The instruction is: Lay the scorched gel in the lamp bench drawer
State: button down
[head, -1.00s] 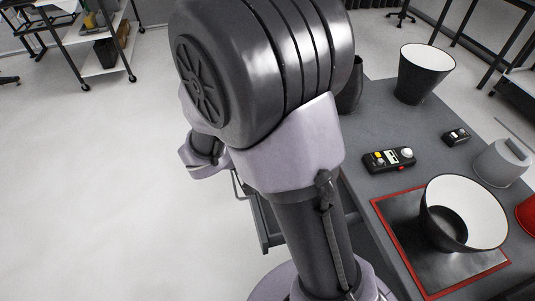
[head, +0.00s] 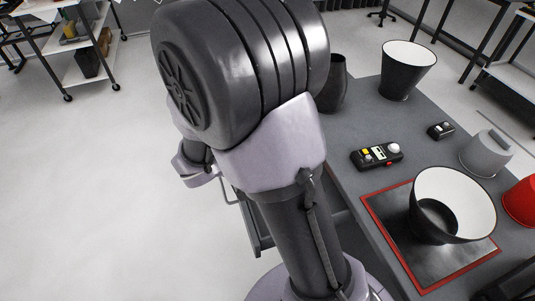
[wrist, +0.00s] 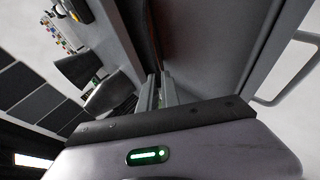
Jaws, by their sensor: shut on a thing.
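My gripper (wrist: 160,92) shows in the wrist view, its narrow fingers shut on a thin brownish sheet seen nearly edge-on, the scorched gel (wrist: 154,38). Much of the gel is hard to make out. The open grey lamp bench drawer (wrist: 222,50) lies just ahead and to the right of the fingers, its bar handle (wrist: 290,72) at the far right. I cannot tell whether the gel touches the drawer. In the head view the drawer (head: 262,232) stands out from the bench's left side, mostly hidden by my arm. The gripper is hidden there.
The grey bench (head: 400,120) carries a lamp shade (head: 405,80), a dark vase-like vessel (head: 335,85), a control box (head: 377,155), a small black device (head: 441,131), a grey canister (head: 485,155), a red cup (head: 522,203), and a bowl (head: 470,200) on a red-edged mat (head: 385,235).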

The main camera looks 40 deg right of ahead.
jog(key=c, duration=1.5)
grip_release()
jog(key=p+v, duration=0.7)
jog(key=v, duration=1)
jog(key=shift+r, duration=0.15)
jog(key=shift+a, duration=0.1)
